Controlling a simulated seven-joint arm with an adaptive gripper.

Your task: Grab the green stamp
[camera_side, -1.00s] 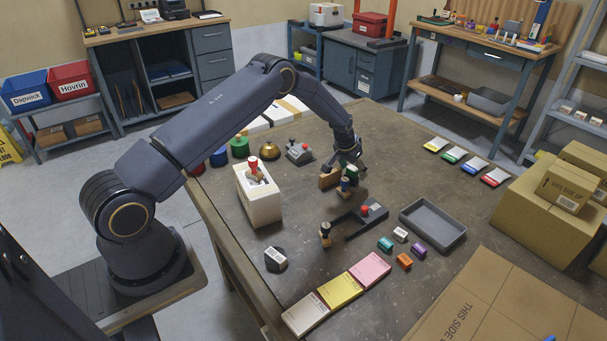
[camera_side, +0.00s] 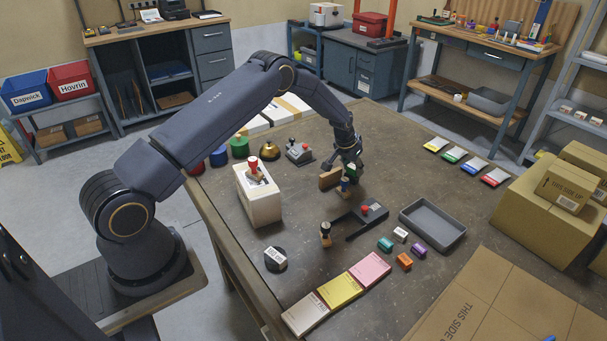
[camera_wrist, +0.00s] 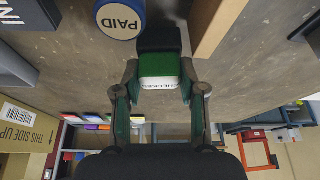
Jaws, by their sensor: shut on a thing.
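The green stamp (camera_wrist: 158,72) has a dark lower part and a white label whose lettering is too small to read surely. In the wrist view it sits between the two fingers of my gripper (camera_wrist: 160,88), which is shut on it. In the side view my gripper (camera_side: 352,165) reaches down at the middle of the table, and the green stamp (camera_side: 359,170) shows partly behind it. I cannot tell whether the stamp touches the table. A blue stamp (camera_side: 344,185) stands just in front of it. Its round PAID top (camera_wrist: 120,18) shows in the wrist view.
A wooden block (camera_side: 329,179) stands close to the left of the gripper; its edge (camera_wrist: 215,25) is near the stamp. A dark rack with a red top (camera_side: 372,211), another stamp (camera_side: 325,234), a grey tray (camera_side: 433,222) and a white box (camera_side: 259,202) stand around.

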